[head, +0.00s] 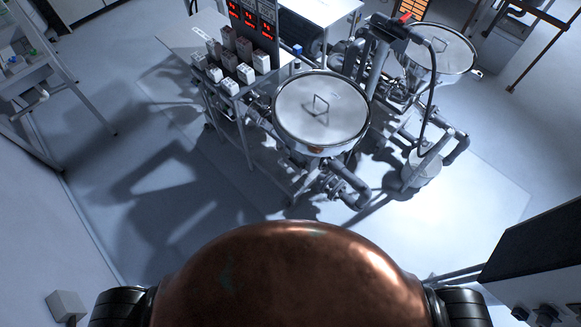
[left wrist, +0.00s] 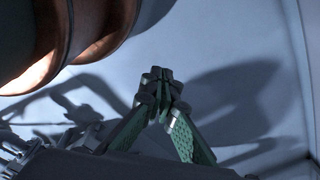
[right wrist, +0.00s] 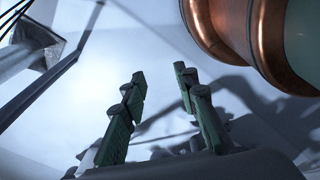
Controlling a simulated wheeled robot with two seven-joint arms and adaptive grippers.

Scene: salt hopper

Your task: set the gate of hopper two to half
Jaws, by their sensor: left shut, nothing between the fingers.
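Two steel hoppers with round lids stand in the head view. The nearer hopper (head: 322,112) is at the centre, and the farther hopper (head: 440,52) is at the upper right. Pipes and valve parts (head: 345,185) sit below the nearer one. I cannot tell which is hopper two, and no gate position can be read. My left gripper (left wrist: 160,78) is shut and empty in the left wrist view, above bare floor. My right gripper (right wrist: 158,85) is open and empty in the right wrist view. Neither gripper shows in the head view, and both are away from the hoppers.
A cart (head: 235,85) with several small blocks and a red-digit display (head: 252,17) stands left of the nearer hopper. A shelf rack (head: 30,75) is at the far left. A dark box (head: 535,260) is at the lower right. The floor (head: 110,215) at left is clear.

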